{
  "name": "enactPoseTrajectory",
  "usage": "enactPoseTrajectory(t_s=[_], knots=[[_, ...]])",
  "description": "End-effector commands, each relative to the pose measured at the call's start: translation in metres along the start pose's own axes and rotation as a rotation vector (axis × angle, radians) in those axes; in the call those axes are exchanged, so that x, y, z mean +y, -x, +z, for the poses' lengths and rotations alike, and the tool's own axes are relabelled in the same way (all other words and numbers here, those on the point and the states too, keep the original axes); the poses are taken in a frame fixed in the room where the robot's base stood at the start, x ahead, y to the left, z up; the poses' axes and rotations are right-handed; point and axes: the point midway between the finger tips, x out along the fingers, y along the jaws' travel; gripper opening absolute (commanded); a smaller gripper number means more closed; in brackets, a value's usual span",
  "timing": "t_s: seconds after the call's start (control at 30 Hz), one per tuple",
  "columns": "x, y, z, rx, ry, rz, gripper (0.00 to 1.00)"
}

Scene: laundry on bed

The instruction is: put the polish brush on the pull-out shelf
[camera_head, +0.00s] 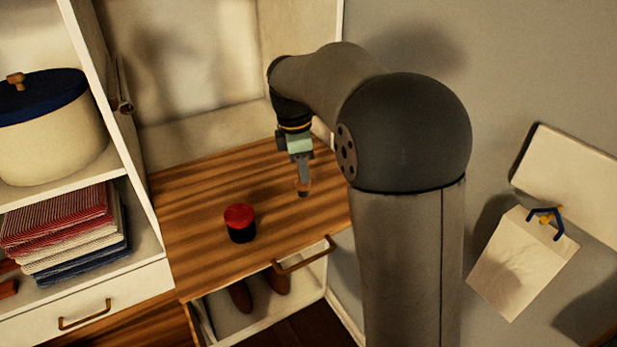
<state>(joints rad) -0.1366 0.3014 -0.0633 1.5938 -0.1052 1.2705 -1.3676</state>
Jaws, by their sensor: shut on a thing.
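My gripper (303,187) points down over the right part of a striped wooden board with a front handle, which looks like the pull-out shelf (195,245). It is shut on a small brownish thing (303,184), which I take to be the polish brush. The fingers hide most of it, and I cannot tell whether it touches the board. A round tin (240,222) with a red top and black side stands on the board, left of and nearer than my gripper.
The board's handle (303,256) is at its front edge. Shoes (262,290) lie in the space below. At left, a shelf unit (125,150) holds folded cloths (70,230) and a blue-lidded pot (50,130). The board is clear around the tin.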

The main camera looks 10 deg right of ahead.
Motion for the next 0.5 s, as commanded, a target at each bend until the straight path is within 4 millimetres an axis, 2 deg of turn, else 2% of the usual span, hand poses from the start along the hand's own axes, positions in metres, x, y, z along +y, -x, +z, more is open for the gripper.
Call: enactPoseTrajectory(t_s=[0.17, 0.37, 0.5], knots=[[0.016, -0.023, 0.009, -0.001, -0.002, -0.001, 0.01], [0.025, -0.038, 0.013, -0.001, -0.003, -0.001, 0.01], [0.025, -0.059, 0.010, 0.000, -0.001, -0.002, 0.01]])
